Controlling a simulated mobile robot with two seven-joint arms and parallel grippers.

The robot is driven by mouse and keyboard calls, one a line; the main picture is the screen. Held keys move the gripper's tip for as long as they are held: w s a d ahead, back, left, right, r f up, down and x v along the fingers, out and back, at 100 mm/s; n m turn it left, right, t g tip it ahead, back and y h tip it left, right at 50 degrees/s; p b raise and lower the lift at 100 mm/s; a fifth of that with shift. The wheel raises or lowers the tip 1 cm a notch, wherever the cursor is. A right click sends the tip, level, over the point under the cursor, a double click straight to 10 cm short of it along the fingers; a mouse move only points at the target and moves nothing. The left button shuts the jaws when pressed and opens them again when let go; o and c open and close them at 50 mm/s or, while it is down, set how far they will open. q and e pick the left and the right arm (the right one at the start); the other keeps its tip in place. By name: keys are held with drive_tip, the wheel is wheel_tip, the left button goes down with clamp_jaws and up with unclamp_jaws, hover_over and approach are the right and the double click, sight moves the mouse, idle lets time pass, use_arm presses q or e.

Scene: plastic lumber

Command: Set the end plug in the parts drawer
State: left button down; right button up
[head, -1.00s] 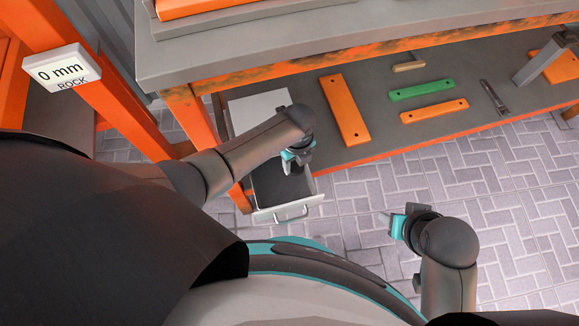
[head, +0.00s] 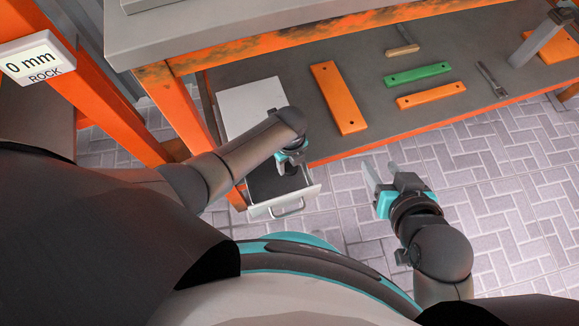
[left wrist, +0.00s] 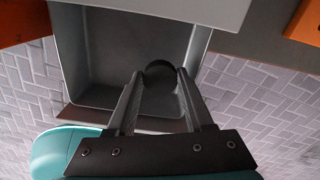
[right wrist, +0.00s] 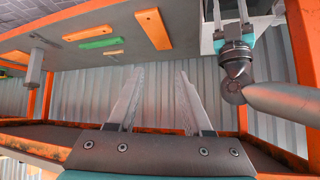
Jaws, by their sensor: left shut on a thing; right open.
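The end plug (left wrist: 160,74) is a small, dark round piece between my left gripper's fingertips in the left wrist view. My left gripper (head: 291,163) is shut on it, over the open parts drawer (head: 288,205). The grey drawer also shows in the left wrist view (left wrist: 108,50), with a bare floor around the plug. How far the plug is above the drawer floor I cannot tell. My right gripper (head: 379,175) is open and empty, right of the drawer and above the paving. Its fingers spread apart in the right wrist view (right wrist: 160,85).
The drawer hangs under a grey shelf with an orange edge. On the shelf lie a wide orange board (head: 339,97), a green strip (head: 418,74), a narrow orange strip (head: 431,95) and hand tools. An orange post (head: 92,95) stands at left.

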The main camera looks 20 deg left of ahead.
sight(289, 166)
use_arm(q)
drive_tip(key=shift+f+b, duration=0.55)
drive_tip(key=shift+f, duration=0.3)
drive_tip(key=shift+f+b, duration=0.35)
drive_tip(key=shift+f, duration=0.4)
use_arm(e)
drive_tip(key=shift+w+a+r+t+y, duration=0.25)
drive_tip(key=shift+a+t+y, duration=0.15)
drive_tip(key=shift+a+t, duration=0.3)
drive_tip(key=shift+w+a+r+t+y, duration=0.1)
drive_tip(key=shift+a+r+t+y, duration=0.25)
drive_tip(key=shift+a+t, duration=0.4)
drive_tip(key=shift+w+a+r+t+y, duration=0.2)
drive_tip(key=shift+a+t+y, duration=0.25)
drive_tip(key=shift+a+t, duration=0.25)
use_arm(q)
drive_tip(key=shift+f+b, duration=0.15)
drive_tip(key=shift+b, duration=0.2)
drive_tip(key=c, duration=0.6)
unclamp_jaws()
use_arm(e)
drive_tip(key=shift+a+r, duration=0.1)
drive_tip(key=shift+a, duration=0.05)
